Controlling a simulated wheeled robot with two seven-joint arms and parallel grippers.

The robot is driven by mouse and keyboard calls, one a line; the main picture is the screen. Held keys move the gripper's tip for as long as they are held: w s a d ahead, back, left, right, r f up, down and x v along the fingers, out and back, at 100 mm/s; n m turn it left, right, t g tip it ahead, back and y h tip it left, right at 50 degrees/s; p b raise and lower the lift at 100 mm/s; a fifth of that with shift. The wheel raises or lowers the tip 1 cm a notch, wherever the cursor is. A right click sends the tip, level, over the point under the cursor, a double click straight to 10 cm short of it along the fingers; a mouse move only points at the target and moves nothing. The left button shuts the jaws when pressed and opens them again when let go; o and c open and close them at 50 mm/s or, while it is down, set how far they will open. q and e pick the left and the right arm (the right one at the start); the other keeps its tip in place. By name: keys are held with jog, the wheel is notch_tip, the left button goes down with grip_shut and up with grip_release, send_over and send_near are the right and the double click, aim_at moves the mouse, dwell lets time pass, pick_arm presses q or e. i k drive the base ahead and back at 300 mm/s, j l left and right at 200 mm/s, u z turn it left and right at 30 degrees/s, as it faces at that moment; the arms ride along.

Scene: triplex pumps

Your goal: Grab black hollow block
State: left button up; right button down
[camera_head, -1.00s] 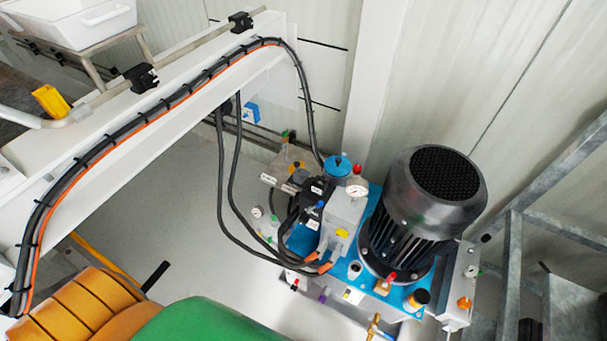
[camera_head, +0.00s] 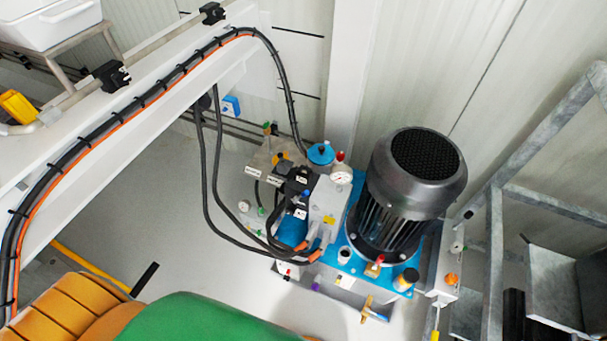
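No block that is clearly hollow can be made out. Two small black blocks sit on the pipe rail at the upper left: a nearer one (camera_head: 111,75) and a farther one (camera_head: 212,12). Whether either is hollow cannot be told. Dark upright pieces (camera_head: 514,312) stand at the lower right, cut by the bottom edge; their shape is unclear. Neither of my grippers is in the head view.
A pump unit with a large black motor (camera_head: 412,185) stands on a blue base at centre right. A white beam (camera_head: 140,110) with cables crosses the left. A grey metal frame (camera_head: 494,265) is at right. A green rounded body (camera_head: 215,322) fills the bottom. Grey floor shows between.

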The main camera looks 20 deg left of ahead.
aim_at(301, 177)
jog(key=j+z, duration=0.45)
jog(key=k+j+z, duration=0.1)
jog(key=j+z, duration=0.3)
jog(key=j, duration=0.2)
jog(key=k+j+z, duration=0.15)
jog(key=j+z, duration=0.3)
